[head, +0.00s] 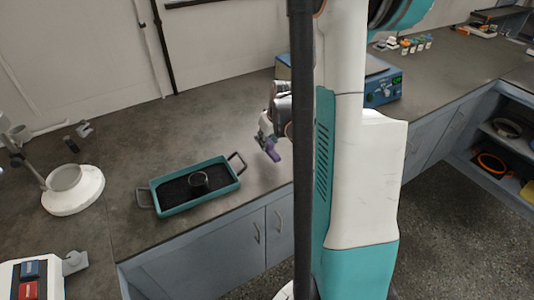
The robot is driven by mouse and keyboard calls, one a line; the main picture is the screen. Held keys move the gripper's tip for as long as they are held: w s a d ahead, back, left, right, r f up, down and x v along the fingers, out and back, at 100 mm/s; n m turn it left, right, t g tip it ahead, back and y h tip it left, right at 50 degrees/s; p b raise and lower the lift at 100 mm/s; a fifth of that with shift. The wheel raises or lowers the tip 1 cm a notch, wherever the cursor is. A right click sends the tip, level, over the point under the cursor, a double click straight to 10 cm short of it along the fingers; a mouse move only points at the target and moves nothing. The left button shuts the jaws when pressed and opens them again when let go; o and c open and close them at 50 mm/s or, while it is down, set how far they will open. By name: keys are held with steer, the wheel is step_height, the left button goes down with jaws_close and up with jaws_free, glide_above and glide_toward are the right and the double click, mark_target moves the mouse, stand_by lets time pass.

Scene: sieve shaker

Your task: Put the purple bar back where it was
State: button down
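The purple bar (272,152) is a small dark purple piece at the tip of my gripper (268,141). My gripper appears shut on it and holds it above the grey bench, to the right of a teal tray. The tray (167,207) is rectangular with a handle at each end and a dark inside. A black cylinder (200,183) stands in it. My arm and a dark vertical post cover part of the bench behind the gripper.
A white round stand (88,192) with a grey cup is on the left. A white device (45,283) with blue and red parts is at the lower left. A blue box (384,88) with a dial stands behind my arm. Bare bench (190,125) lies behind the tray.

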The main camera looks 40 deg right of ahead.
mark_target(267, 149)
steer(key=shift+f+b, duration=0.8)
steer(key=shift+f, duration=1.45)
steer(key=shift+f, duration=0.1)
steer(key=c, duration=1.4)
jaws_free()
steer(key=shift+r, duration=0.2)
steer(key=p+v, duration=0.4)
steer(key=v, duration=0.8)
steer(key=shift+s+f, duration=0.1)
steer(key=shift+s, duration=0.05)
